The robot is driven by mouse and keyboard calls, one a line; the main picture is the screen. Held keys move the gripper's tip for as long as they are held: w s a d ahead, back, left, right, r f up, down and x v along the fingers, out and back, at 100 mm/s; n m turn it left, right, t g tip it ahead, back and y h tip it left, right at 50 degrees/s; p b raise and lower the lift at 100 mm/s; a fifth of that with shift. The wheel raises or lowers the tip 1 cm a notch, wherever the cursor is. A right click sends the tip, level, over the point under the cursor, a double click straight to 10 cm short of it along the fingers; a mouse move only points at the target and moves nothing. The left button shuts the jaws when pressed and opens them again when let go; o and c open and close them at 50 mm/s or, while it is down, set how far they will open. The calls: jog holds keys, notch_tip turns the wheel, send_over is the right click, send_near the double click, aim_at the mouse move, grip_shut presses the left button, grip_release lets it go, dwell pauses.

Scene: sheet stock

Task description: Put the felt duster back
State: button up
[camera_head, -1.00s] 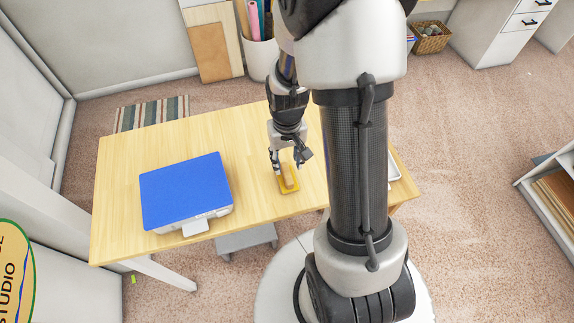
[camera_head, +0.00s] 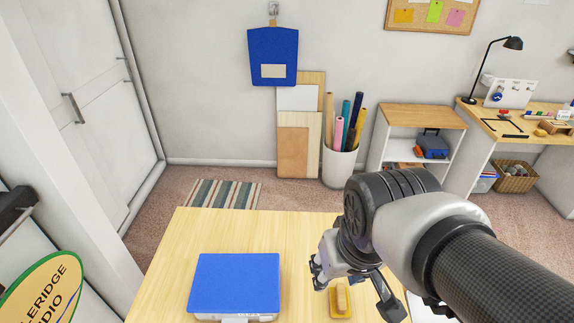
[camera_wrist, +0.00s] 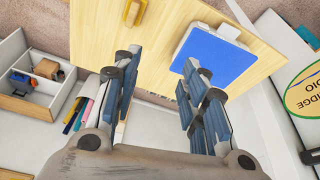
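A small yellow pad with a tan block on top (camera_head: 341,301), which looks like the felt duster, lies flat on the wooden table (camera_head: 300,240), right of the blue-topped box. It also shows at the top of the wrist view (camera_wrist: 134,12). My gripper (camera_head: 355,303) is up over the table by the duster, tilted, with its fingers spread. In the wrist view my gripper (camera_wrist: 161,60) has two blue-grey fingers wide apart and nothing between them. The duster is apart from the fingers there.
The blue-topped box (camera_head: 236,284) takes up the table's left front. Behind stand a bin of rolls (camera_head: 340,165) and a low shelf (camera_head: 420,117). At right a desk (camera_head: 500,118) holds a lamp, a small white board and small items. Bare carpet lies between.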

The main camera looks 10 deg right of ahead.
jog(key=shift+n+t, duration=0.4)
jog(key=shift+t, duration=0.1)
jog(key=s, duration=0.1)
jog(key=s+a+r, duration=0.1)
jog(key=s, duration=0.1)
jog(key=s+r, duration=0.1)
jog(key=shift+s+a+r, duration=0.1)
jog(key=shift+s+a, duration=0.1)
jog(key=shift+a, duration=0.1)
notch_tip(320, 180, down, 4)
jog(key=b, duration=0.4)
